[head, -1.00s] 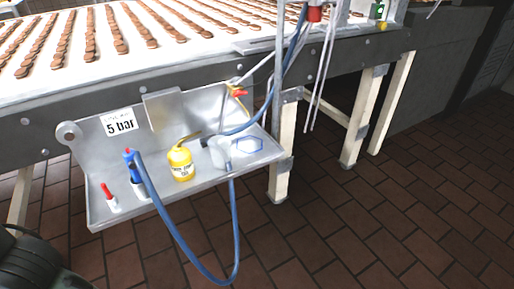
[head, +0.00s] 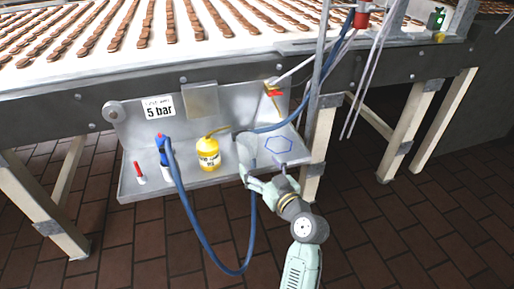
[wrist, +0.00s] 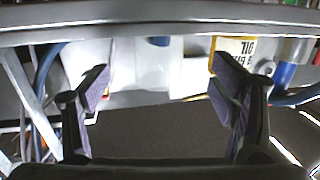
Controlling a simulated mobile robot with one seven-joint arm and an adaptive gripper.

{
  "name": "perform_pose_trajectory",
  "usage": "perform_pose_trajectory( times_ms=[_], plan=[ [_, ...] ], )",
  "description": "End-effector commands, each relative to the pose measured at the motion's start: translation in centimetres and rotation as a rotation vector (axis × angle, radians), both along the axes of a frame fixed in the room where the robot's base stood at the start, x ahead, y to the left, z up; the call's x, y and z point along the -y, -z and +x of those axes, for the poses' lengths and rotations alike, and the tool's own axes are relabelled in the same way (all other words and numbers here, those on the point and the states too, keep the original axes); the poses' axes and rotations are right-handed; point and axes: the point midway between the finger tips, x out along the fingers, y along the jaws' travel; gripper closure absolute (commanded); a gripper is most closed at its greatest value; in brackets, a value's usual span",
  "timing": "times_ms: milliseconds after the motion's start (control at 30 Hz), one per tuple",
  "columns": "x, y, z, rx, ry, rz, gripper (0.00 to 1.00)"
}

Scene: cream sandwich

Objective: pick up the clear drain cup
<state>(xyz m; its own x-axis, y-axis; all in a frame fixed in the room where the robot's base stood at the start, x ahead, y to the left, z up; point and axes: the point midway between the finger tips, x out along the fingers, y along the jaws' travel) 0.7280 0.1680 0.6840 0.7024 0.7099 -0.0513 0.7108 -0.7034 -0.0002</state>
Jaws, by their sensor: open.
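The clear drain cup (head: 246,146) is a pale translucent cup on the metal shelf (head: 205,181), right of the yellow oil can (head: 208,154). My gripper (head: 266,173) is at the shelf's front edge, just in front of the cup, with its fingers apart. In the wrist view the cup (wrist: 153,65) shows beyond and between the two open fingers (wrist: 160,85). I cannot tell from these views whether the fingers reach around its sides. The cup's lower front is partly hidden by my gripper in the head view.
A blue hose (head: 203,240) loops below the shelf. A blue bottle-like item (head: 162,149) and a red-and-white marker (head: 139,173) stand at the left.

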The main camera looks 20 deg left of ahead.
Motion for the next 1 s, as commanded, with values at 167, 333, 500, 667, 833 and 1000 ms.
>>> perform_pose_trajectory(
  times_ms=[167, 333, 500, 667, 833, 1000],
  plan=[
    [-2.0, 0.0, 1.9, 0.000, -0.002, 0.000, 0.21],
    [-2.9, 0.1, 2.8, 0.000, -0.001, 0.001, 0.21],
    [-4.5, 0.5, 4.5, -0.001, -0.003, 0.002, 0.21],
    [-5.8, 0.9, 6.0, 0.001, -0.002, 0.001, 0.21],
    [-6.1, 1.0, 6.3, 0.001, 0.000, 0.000, 0.21],
    [-6.1, 1.0, 6.3, 0.001, 0.000, 0.000, 0.24]
  ],
)
